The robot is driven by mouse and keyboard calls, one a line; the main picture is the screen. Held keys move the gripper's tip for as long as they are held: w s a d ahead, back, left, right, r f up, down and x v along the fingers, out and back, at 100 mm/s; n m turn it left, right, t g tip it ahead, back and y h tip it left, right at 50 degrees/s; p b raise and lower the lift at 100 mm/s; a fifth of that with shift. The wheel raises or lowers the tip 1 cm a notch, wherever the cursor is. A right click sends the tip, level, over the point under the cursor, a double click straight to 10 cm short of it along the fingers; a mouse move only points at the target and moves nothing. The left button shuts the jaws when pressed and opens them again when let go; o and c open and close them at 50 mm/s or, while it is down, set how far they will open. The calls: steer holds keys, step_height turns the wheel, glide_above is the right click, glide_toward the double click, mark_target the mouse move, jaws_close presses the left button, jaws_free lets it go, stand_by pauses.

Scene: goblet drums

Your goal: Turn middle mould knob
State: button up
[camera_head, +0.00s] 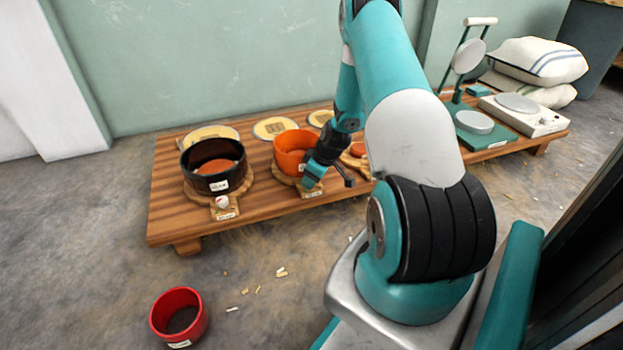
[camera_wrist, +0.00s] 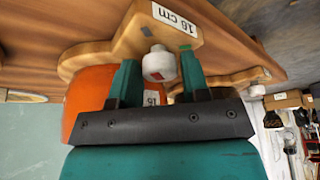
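The middle mould is an orange ring (camera_head: 291,152) on a wooden base on the low bench. In the wrist view, part of its orange wall (camera_wrist: 88,97) shows behind my gripper. Its white knob (camera_wrist: 158,65), with a small red mark, sits on a base tab with a "16 cm" label (camera_wrist: 174,18). My gripper (camera_wrist: 159,72) is open, with one teal finger on each side of the knob. Narrow gaps seem to show beside the knob; contact is not clear. In the head view, my gripper (camera_head: 313,180) is at the mould's front and hides the knob.
A black mould (camera_head: 213,178) with its own white knob (camera_head: 222,201) stands left on the bench (camera_head: 168,190). A third wooden base is partly hidden behind my arm. A red container (camera_head: 179,318) stands on the floor. A press and scale stand at the right.

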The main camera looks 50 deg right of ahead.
steer(key=c, duration=0.5)
steer(key=shift+r+m+p, duration=0.1)
steer(key=shift+m+p, duration=0.2)
steer(key=shift+p, duration=0.15)
steer(key=m+p, duration=0.1)
steer(key=m+h+p, duration=0.1)
steer(key=p, duration=0.1)
steer(key=shift+a+r+m, duration=0.15)
steer(key=shift+r+m, duration=0.05)
steer(key=shift+m, duration=0.1)
steer(key=m+h+p, duration=0.2)
steer(key=m+p, duration=0.3)
steer(key=shift+a+f, duration=0.1)
steer(key=m+h+p, duration=0.1)
steer(key=m, duration=0.2)
steer(key=m+g+p, duration=0.1)
steer(key=m, duration=0.1)
steer(key=shift+w+a+f+m+g+h+p, duration=0.1)
steer(key=shift+w+m+g+h+p, duration=0.05)
steer(key=shift+m+g+h+p, duration=0.2)
steer(key=m+g, duration=0.1)
steer(key=m, duration=0.1)
steer(key=m+g+p, duration=0.1)
steer(key=m, duration=0.2)
steer(key=shift+w+a+f+m+h, duration=0.1)
steer(key=shift+w+m+h, duration=0.05)
steer(key=shift+m+h, duration=0.2)
